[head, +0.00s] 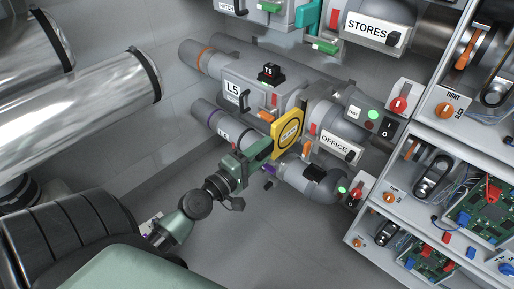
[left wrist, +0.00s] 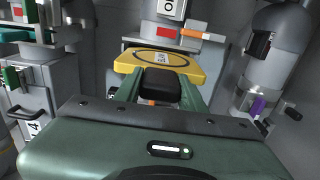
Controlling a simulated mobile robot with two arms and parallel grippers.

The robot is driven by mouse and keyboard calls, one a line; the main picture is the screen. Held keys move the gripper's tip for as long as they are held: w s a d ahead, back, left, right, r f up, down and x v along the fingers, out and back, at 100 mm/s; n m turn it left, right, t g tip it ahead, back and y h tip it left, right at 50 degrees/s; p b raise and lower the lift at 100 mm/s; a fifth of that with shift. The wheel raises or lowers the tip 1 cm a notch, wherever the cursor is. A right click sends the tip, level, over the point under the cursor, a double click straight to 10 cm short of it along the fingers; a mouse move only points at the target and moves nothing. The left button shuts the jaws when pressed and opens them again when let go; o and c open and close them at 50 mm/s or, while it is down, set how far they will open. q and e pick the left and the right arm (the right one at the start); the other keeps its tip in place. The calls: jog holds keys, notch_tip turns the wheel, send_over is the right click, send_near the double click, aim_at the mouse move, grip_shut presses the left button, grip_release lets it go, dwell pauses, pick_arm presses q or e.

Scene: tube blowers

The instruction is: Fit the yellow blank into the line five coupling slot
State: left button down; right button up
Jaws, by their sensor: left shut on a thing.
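The yellow blank (head: 287,133) is a flat plate with a dark ring printed on it. It is in front of the line five (head: 232,90) pipe and its grey coupling (head: 318,111); I cannot tell whether its edge is in the slot. My left gripper (head: 262,152) is shut on the blank's black handle. In the left wrist view the blank (left wrist: 185,66) lies beyond the handle (left wrist: 160,86), between the green fingers, facing a grey housing with a red tab and an orange lever. The slot itself is hidden. My right gripper is not in view.
A lower pipe labelled L6 (head: 222,133) runs just below, with an elbow (head: 315,182) at its end. The OFFICE box (head: 338,147) is right of the blank. Shelves with circuit boards (head: 480,210) fill the right side. The floor (head: 290,240) below is clear.

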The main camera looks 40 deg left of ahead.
aim_at(291, 129)
pick_arm(q)
jog(key=shift+w+r, duration=0.15)
jog(key=shift+w, duration=0.4)
jog(key=w, duration=0.1)
jog(key=w+p, duration=0.1)
jog(key=w, duration=0.3)
jog(key=shift+d+p, duration=0.25)
jog(key=shift+p, duration=0.05)
jog(key=shift+w+d, duration=0.1)
jog(key=shift+w, duration=1.15)
jog(key=shift+w+d, duration=0.1)
jog(key=shift+w, duration=1.65)
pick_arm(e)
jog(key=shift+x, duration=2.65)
pick_arm(q)
jog(key=shift+w, duration=0.15)
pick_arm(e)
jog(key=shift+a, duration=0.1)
pick_arm(q)
jog(key=c, duration=0.8)
grip_release()
jog(key=shift+o, duration=0.2)
jog(key=shift+f, duration=0.2)
